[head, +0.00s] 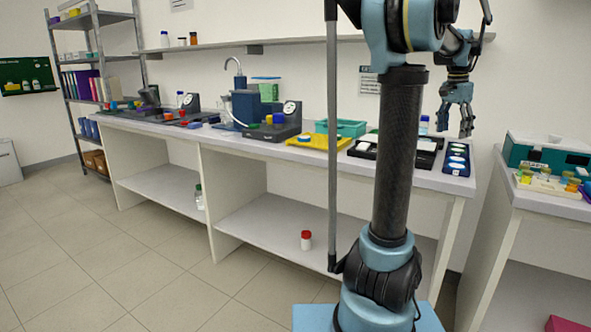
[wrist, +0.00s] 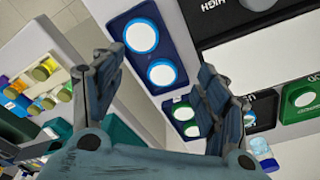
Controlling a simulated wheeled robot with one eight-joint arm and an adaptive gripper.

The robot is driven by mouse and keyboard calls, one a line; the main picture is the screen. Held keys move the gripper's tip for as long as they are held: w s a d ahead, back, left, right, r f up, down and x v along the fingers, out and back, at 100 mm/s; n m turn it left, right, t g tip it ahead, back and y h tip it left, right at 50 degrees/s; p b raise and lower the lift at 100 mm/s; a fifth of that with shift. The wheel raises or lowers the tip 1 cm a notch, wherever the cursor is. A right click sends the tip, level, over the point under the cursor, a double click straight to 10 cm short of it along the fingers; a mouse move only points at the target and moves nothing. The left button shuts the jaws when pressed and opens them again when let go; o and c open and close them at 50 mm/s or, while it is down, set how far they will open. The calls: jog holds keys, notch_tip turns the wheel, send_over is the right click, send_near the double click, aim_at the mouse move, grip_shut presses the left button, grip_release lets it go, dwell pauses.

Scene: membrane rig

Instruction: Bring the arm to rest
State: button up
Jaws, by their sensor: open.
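My gripper (head: 460,118) hangs above the right end of the long bench, fingers pointing down. It is open and empty. In the wrist view my gripper (wrist: 150,95) has its fingers spread wide, with a dark blue holder (wrist: 150,58) of round white discs seen between and beyond them. The same blue holder (head: 457,171) lies along the bench's right end in the head view. My arm is partly bent and its upright column hides part of the bench.
A second bench (head: 545,201) at the right holds a teal case (head: 550,152) and small jars. A red-capped bottle (head: 306,240) stands low below the long bench. Floor at the left is clear.

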jog(key=s+a+f+n+t, duration=0.1)
jog(key=s+a+f+n, duration=0.35)
jog(key=a, duration=0.65)
jog(key=s+a+f+n, duration=0.35)
jog(key=a+f, duration=0.25)
jog(key=a, duration=0.5)
jog(key=s+a+f+n, duration=0.3)
jog(key=s+a+f, duration=0.3)
jog(key=f, duration=0.3)
jog(key=s+a+f+n+y, duration=0.1)
jog(key=s+a+f+n, duration=0.2)
jog(key=s+a+f, duration=0.3)
notch_tip(320, 180, down, 3)
jog(key=s, duration=0.2)
jog(key=shift+s+t, duration=0.3)
jog(key=shift+t, duration=0.1)
